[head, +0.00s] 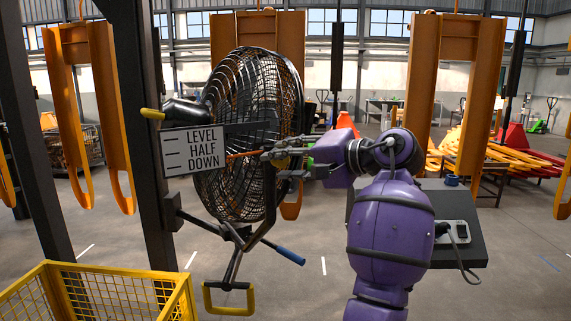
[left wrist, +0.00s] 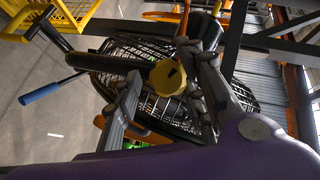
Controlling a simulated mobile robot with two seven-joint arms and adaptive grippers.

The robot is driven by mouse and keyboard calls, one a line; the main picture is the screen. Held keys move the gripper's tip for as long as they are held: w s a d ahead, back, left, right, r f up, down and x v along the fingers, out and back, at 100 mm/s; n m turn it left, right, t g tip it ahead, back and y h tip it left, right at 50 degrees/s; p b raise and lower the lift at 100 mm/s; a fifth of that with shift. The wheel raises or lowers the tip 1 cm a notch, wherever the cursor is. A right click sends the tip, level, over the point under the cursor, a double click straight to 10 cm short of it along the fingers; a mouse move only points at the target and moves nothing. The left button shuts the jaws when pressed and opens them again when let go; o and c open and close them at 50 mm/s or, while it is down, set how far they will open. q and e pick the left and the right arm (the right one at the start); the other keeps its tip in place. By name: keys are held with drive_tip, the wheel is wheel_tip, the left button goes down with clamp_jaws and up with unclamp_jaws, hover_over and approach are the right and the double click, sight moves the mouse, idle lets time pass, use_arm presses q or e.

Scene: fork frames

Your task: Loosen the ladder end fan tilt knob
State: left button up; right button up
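A yellow knob (left wrist: 168,78) shows in the left wrist view, on a dark bracket beside the black wire fan (left wrist: 160,48). My left gripper (left wrist: 157,66) has its two grey fingers apart, one on each side of the knob. A gap shows on the left finger's side; I cannot tell whether the right finger touches it. In the head view the fan (head: 235,95) stands upright on its mount, and my left gripper (head: 268,155) reaches in front of its right side. The knob is not clear there, mostly hidden around the gripper. My right gripper is not in view.
A sign (head: 192,150) reading "LEVEL HALF DOWN" hangs left of the fan. A dark post (head: 140,100) stands beside it. A blue-ended lever (head: 290,256) and yellow handle (head: 229,300) sit below. A yellow basket (head: 95,290) is at the lower left.

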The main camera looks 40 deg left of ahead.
use_arm(q)
drive_tip(key=v, duration=1.2)
